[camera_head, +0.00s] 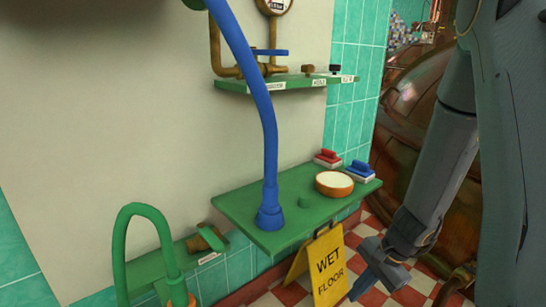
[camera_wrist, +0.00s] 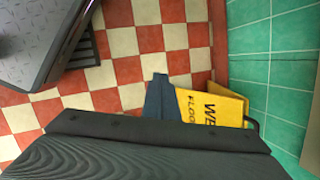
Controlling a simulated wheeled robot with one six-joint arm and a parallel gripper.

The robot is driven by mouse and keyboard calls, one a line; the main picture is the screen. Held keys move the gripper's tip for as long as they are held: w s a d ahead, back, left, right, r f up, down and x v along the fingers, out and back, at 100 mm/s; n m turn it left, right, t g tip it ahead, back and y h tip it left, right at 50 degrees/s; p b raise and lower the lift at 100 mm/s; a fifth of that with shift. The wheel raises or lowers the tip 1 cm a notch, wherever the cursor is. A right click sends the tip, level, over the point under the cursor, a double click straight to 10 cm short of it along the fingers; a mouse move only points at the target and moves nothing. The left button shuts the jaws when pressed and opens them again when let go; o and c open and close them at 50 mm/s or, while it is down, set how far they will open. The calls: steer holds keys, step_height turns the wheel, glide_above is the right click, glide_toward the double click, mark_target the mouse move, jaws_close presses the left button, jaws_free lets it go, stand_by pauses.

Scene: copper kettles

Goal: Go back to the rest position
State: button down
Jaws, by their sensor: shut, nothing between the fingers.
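My gripper (camera_head: 366,286) hangs low at the lower right in the head view, beside the yellow wet floor sign (camera_head: 326,265) and apart from any handle. Its fingers are together with nothing between them. In the wrist view my gripper (camera_wrist: 158,80) shows as a narrow dark blue tip pointing over the checkered floor. The yellow sign also shows there (camera_wrist: 215,108), just right of the fingers.
A green shelf (camera_head: 245,205) carries a blue pipe (camera_head: 268,130), a bowl (camera_head: 334,184), a red brush (camera_head: 328,157) and a blue brush (camera_head: 360,170). A large copper kettle (camera_head: 415,110) stands at right behind my arm. Red and white floor tiles (camera_wrist: 140,40) lie open below.

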steer(key=s+a+r+n+g, duration=0.1)
steer(key=s+a+r+n, duration=0.15)
steer(key=a, duration=0.25)
steer(key=s+a+r+n+h, duration=0.1)
steer(key=s+a+r+n, duration=0.1)
steer(key=a+r+n, duration=0.3)
steer(key=s+a+r+n+g, duration=0.1)
steer(key=s+a+n, duration=0.1)
steer(key=a, duration=0.4)
steer(key=s+a+r+n+t+h, duration=0.1)
steer(key=s+a+r+n, duration=0.3)
steer(key=s+n, duration=0.15)
steer(key=s+a+r+n+h, duration=0.2)
steer(key=s+a+r+n, duration=0.1)
steer(key=s+a+n, duration=0.25)
steer(key=d+r+m+p, duration=0.3)
steer(key=d+r+p, duration=0.8)
steer(key=r+p, duration=0.2)
steer(key=d+r+m+p, duration=0.4)
steer(key=d+r+p, duration=0.6)
steer(key=r+p, duration=0.4)
steer(key=shift+s+d+r+p, duration=0.25)
steer(key=shift+s+d+p, duration=0.15)
steer(key=shift+p, duration=0.3)
steer(key=shift+a, duration=0.1)
